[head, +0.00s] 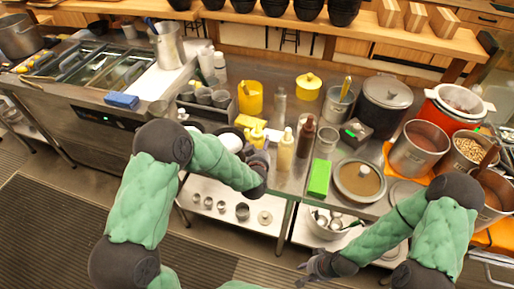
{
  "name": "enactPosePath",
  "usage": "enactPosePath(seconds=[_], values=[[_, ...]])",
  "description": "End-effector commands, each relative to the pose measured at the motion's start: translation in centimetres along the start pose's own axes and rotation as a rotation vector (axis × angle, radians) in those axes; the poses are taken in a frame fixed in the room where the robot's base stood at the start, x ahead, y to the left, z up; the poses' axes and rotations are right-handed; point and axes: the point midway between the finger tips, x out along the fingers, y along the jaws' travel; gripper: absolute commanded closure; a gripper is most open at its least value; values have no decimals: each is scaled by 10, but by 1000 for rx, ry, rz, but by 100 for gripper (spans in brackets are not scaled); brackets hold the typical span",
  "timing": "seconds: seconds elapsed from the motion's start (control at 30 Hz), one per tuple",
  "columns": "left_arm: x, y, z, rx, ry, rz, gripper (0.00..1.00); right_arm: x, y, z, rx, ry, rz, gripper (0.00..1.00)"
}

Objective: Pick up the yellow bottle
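A pale yellow bottle (286,152) stands upright at the front edge of the steel counter, left of a dark brown bottle (306,138). A brighter yellow bottle-like item (257,134) is just behind my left gripper (261,160), and its lower part is hidden. My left gripper is at the counter's front edge, left of the pale yellow bottle, and does not hold it. Its fingers are hard to make out. My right gripper (312,267) is low in front of the counter, away from the bottles. Its fingers look spread and empty.
A green box (319,178), a lidded pan (359,181) and a dark pot (383,104) stand right of the bottles. A yellow container (250,98) and grey cups (204,96) stand behind and left. A lower shelf (228,219) holds small metal cups. The counter is crowded.

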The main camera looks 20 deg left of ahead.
Motion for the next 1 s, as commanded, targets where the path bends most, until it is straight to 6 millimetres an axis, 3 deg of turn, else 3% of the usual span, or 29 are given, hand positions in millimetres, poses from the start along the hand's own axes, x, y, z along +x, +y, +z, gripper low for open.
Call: enactPosePath(seconds=[0.37,0.63,0.93,1.0], values=[[-1,0,-5,0,3,0,38,-1,0,0,0,0,0,68],[-14,0,-36,-1,5,1,38,-12,-4,0,0,0,0,68],[-81,-5,-75,-1,6,2,38,-33,-12,1,0,0,0,68],[-100,-8,-74,0,3,2,38,-36,-13,1,0,0,0,68]])
